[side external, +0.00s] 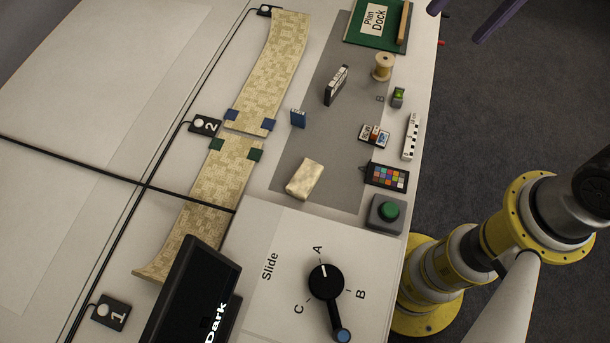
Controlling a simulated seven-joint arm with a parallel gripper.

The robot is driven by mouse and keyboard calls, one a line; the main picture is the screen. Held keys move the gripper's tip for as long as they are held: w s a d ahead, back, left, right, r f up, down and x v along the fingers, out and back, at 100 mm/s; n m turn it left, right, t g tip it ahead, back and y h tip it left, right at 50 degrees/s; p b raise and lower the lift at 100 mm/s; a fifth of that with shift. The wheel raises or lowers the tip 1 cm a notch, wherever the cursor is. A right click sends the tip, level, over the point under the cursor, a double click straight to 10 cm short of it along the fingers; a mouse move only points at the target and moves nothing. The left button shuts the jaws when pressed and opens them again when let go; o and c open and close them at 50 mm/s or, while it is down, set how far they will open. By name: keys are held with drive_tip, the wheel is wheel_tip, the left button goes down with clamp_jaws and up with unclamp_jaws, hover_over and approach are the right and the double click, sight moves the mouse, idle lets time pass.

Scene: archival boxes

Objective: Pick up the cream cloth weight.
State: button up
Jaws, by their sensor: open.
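The cream cloth weight (304,179) is a small pale block with a mottled surface. It lies tilted in the picture on the lower left part of the grey mat (330,140), with nothing touching it. Two dark purple fingers of my gripper (456,24) show at the top right edge, over the dark floor beyond the table edge. They are apart with nothing seen between them, far up and right of the weight. The rest of the gripper is out of frame.
A blue block (298,118), an upright dark box (336,85), a thread spool (383,67), a colour chart (387,174) and a green button (388,211) stand around the weight. Patterned strips (266,80) lie left. A Slide dial panel (310,280) is below. Bare mat lies around the weight.

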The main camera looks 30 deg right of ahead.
drive_tip(key=w+a+f+m+g+y, duration=0.2)
drive_tip(key=w+a+f+g+y, duration=0.1)
drive_tip(key=w+a+f, duration=0.5)
drive_tip(key=m+g+y, duration=0.2)
drive_tip(key=m+g, duration=0.1)
drive_tip(key=g, duration=0.1)
approach(309, 170)
drive_tip(key=w+d+r, duration=0.2)
drive_tip(key=w+r, duration=0.2)
drive_tip(key=r, duration=0.4)
drive_tip(key=shift+m+g+y, duration=0.3)
drive_tip(key=shift+m+g, duration=0.1)
drive_tip(key=shift+m, duration=0.2)
drive_tip(key=f, duration=0.2)
drive_tip(key=s+f, duration=0.1)
drive_tip(key=f, duration=0.2)
drive_tip(key=s+f, duration=0.1)
drive_tip(key=f, duration=0.1)
drive_tip(key=shift+f, duration=0.25)
drive_tip(key=x, duration=0.8)
drive_tip(key=shift+s+f, duration=0.25)
drive_tip(key=shift+f, duration=0.05)
drive_tip(key=shift+x, duration=2.95)
drive_tip(key=shift+r, duration=0.1)
clamp_jaws()
